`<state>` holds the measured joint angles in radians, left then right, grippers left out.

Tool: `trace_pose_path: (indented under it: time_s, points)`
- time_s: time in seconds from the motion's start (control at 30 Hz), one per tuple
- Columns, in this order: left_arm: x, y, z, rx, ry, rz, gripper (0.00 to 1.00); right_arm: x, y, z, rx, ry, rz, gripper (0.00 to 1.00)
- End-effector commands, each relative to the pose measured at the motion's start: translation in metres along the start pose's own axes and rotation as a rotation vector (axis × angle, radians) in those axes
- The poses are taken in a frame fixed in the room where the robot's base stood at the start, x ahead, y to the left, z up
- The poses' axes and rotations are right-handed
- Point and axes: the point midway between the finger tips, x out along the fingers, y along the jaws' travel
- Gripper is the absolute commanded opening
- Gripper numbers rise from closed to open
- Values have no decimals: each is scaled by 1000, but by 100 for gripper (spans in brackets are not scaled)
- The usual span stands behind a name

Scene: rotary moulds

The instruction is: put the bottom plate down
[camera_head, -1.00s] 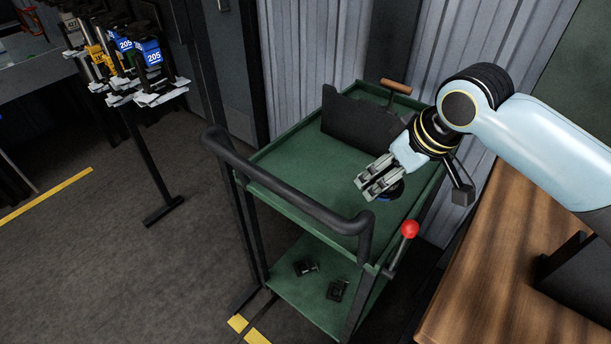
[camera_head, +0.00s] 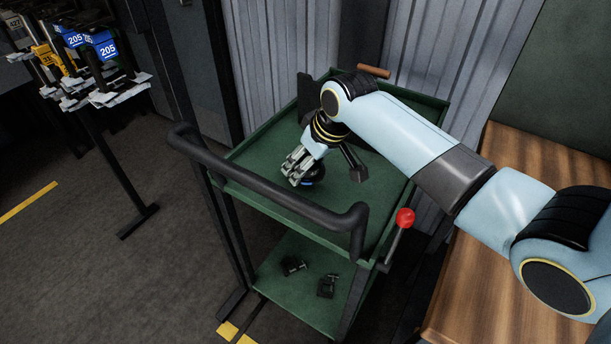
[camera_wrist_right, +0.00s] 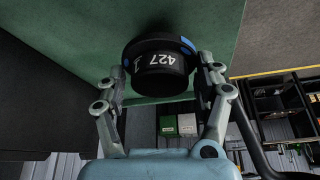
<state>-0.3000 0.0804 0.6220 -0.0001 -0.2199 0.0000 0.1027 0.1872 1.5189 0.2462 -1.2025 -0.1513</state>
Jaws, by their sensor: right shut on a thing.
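The bottom plate (camera_wrist_right: 160,72) is a round black piece marked 427 with blue patches on its rim. My right gripper (camera_wrist_right: 163,78) is shut on it, one finger on each side. In the head view my right gripper (camera_head: 297,177) hangs over the top shelf of the green cart (camera_head: 335,210), with the dark plate (camera_head: 313,183) partly showing beneath its fingers. The plate is low over the shelf; I cannot tell if it touches. My left gripper is not in view.
A dark upright panel (camera_head: 305,92) stands at the shelf's back, partly hidden by my arm, near a wooden handle (camera_head: 374,71). A black push bar (camera_head: 265,182) and a red-knobbed lever (camera_head: 404,217) edge the cart. A wooden bench (camera_head: 470,270) is at right. Open shelf lies around the gripper.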

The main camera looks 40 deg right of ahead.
Motion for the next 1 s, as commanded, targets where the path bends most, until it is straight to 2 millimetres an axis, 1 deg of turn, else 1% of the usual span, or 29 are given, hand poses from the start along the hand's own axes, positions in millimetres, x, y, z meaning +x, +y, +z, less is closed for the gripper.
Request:
trace_pose_path:
  time_s: [0.03, 0.13, 0.3, 0.4, 0.5, 0.77, 0.8, 0.97, 1.0]
  points:
    - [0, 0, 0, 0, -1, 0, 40, 3, -1, -4, 0, 4, -1, 24]
    - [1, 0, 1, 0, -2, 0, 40, 8, -2, -5, -1, 4, -1, 24]
    - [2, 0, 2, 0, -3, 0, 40, 29, -2, 5, 0, 2, -1, 24]
    - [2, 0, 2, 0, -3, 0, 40, 39, -1, 9, 0, 4, 0, 24]
    - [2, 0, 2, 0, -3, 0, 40, 42, -1, 11, -1, 4, 0, 24]
    - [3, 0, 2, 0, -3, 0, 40, 42, -1, 11, -1, 4, 0, 24]
    - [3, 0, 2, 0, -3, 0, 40, 44, -2, 13, -1, 0, -1, 72]
    - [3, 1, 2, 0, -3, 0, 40, 43, -2, 13, -1, 0, -1, 92]
    - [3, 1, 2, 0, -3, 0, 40, 43, -2, 13, -1, 0, -1, 92]
